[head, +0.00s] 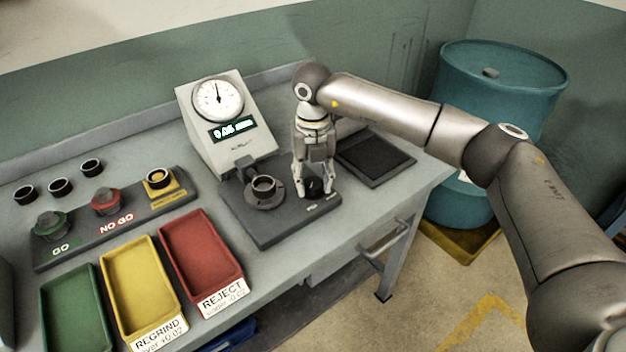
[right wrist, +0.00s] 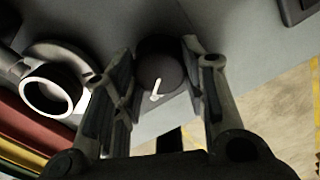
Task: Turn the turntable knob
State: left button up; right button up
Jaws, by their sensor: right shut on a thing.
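The dark round turntable knob (head: 315,186) sits on the right part of the dark measuring base (head: 262,232), partly hidden by the fingers. In the right wrist view the knob (right wrist: 160,72) shows a white pointer mark aimed toward the bottom of the picture. My right gripper (head: 316,190) points down over the knob, shut on it with one finger on each side. A metal ring (head: 264,186) rests on the turntable just left of the gripper; the ring (right wrist: 50,92) also shows at the left of the right wrist view. My left gripper is not in view.
A gauge box with dial and green display (head: 222,120) stands behind the base. A dark flat tray (head: 375,160) lies to the right. The red bin (head: 200,260), yellow bin (head: 140,287) and gauge rack (head: 112,222) are to the left. A blue drum (head: 490,110) stands beyond the bench.

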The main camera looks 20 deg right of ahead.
aim_at(313, 182)
jog(key=shift+m, duration=0.8)
jog(key=o, duration=1)
jog(key=shift+r, duration=0.1)
notch_tip(313, 182, up, 12)
jog(key=shift+f, duration=0.1)
jog(key=shift+f, duration=0.1)
